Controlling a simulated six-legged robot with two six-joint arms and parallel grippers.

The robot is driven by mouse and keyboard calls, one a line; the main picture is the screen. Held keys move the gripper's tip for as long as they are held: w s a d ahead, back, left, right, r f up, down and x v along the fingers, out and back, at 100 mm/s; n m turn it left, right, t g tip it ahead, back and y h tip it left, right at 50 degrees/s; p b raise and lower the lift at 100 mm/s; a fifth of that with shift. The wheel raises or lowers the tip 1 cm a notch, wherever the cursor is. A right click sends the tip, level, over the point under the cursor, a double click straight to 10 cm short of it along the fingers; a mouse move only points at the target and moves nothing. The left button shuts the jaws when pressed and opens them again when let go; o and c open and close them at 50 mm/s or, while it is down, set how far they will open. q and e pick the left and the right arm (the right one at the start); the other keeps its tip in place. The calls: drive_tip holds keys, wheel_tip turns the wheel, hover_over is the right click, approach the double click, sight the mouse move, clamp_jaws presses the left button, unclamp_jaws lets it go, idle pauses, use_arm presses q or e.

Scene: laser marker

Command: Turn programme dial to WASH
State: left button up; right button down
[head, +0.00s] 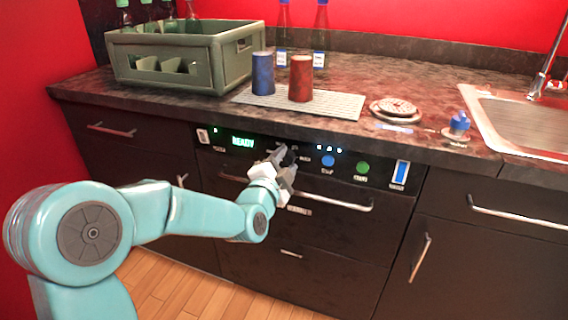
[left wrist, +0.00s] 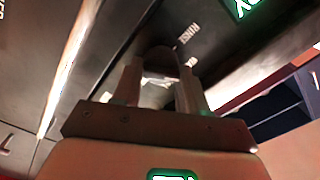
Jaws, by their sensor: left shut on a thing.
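The dark programme dial (head: 289,157) sits on the black control panel of the dishwasher, mostly covered by my left gripper (head: 284,161). My left gripper is shut on the dial, with one finger on each side of it. In the left wrist view the dial (left wrist: 160,56) shows as a dark rounded shape between the fingertips (left wrist: 158,84). Small white lettering beside it is partly legible, one word looking like RINSE. I cannot tell which mark the dial points to. A green READY display (head: 243,141) glows left of the dial. My right gripper is out of view.
A blue button (head: 328,160), a green button (head: 362,167) and a blue-and-white part (head: 400,173) lie right of the dial. The dishwasher handle (head: 335,206) runs below. Above, the worktop holds a green crate (head: 190,60), blue cup (head: 263,75) and red cup (head: 301,79).

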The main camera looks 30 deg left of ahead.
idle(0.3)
use_arm(q)
drive_tip(key=o, duration=1.1)
drive_tip(key=shift+c, duration=0.2)
drive_tip(key=b+v, duration=0.5)
drive_tip(key=v, duration=1.1)
drive_tip(key=shift+b, duration=0.3)
drive_tip(key=shift+s, duration=0.2)
drive_tip(key=shift+a+f, duration=0.1)
